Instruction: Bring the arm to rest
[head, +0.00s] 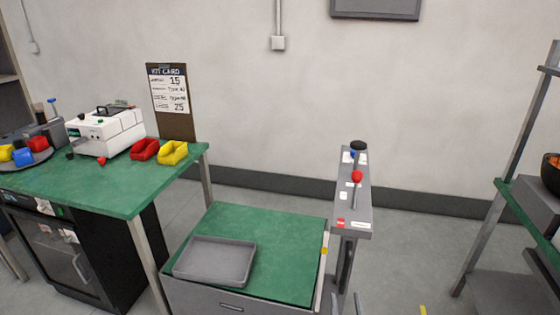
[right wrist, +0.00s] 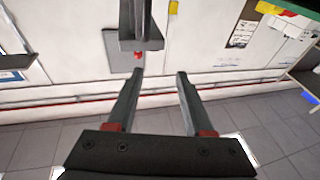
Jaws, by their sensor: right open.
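My right gripper (right wrist: 158,75) is open in the right wrist view. Its two dark fingers, with red parts near their bases, stand apart with nothing between them. They point toward a pale wall, above a grey tiled floor. In the head view only what look like its fingertips (head: 346,303) show at the bottom edge, in front of the stand of a grey control post. My left gripper is in neither view.
The control post (head: 362,212) carries a red knob and a black knob. A grey tray (head: 190,273) lies on a green-topped cart (head: 285,240). A green bench (head: 110,195) holds a white machine (head: 105,132) and red and yellow bins. A rack (head: 500,190) stands right.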

